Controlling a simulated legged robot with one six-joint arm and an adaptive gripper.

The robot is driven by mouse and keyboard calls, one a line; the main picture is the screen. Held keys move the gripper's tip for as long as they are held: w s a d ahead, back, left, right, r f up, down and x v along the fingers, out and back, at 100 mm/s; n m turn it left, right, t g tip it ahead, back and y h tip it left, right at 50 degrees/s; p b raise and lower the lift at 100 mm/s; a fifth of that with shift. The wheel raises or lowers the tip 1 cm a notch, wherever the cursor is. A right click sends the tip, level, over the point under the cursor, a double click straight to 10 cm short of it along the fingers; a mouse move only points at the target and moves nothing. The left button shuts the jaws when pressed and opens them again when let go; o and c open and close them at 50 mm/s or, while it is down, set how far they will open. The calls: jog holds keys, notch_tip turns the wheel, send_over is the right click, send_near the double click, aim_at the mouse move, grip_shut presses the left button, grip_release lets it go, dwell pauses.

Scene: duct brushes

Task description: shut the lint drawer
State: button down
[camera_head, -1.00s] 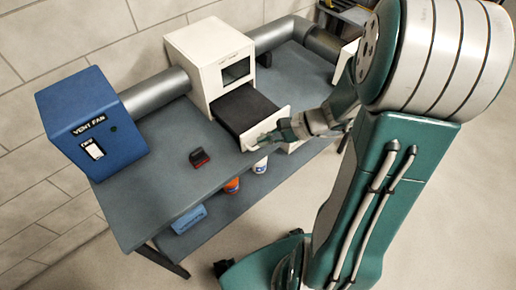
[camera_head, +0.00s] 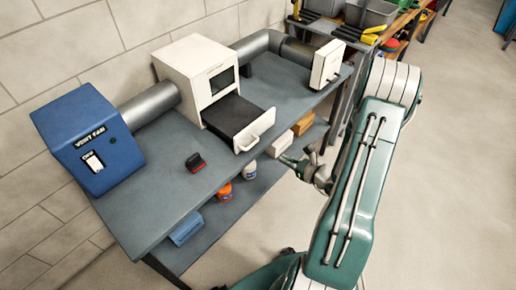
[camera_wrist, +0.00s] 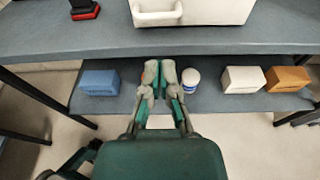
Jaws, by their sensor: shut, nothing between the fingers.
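The lint drawer (camera_head: 240,121) is pulled out of the white lint box (camera_head: 203,75) on the bench, its dark inside showing. Its white front carries a handle (camera_head: 255,143). In the wrist view the drawer front (camera_wrist: 222,12) and its handle (camera_wrist: 157,14) are at the top, cut off by the frame. My gripper (camera_head: 284,160) is in front of the bench edge, lower than the drawer and apart from it. In the wrist view my gripper (camera_wrist: 160,68) is shut and empty, with its fingertips over the lower shelf in the picture.
A blue vent fan box (camera_head: 90,140) and grey ducts (camera_head: 151,104) stand along the wall. A black-and-red object (camera_head: 195,162) lies on the bench. A white panel box (camera_head: 327,65) stands at the right end. Bottles and blocks sit on the lower shelf (camera_wrist: 215,98).

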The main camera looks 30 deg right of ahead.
jog(key=x, duration=1.1)
jog(key=shift+w+a+f, duration=0.1)
jog(key=shift+w+a, duration=0.05)
jog(key=shift+w, duration=0.1)
jog(key=shift+a, duration=0.1)
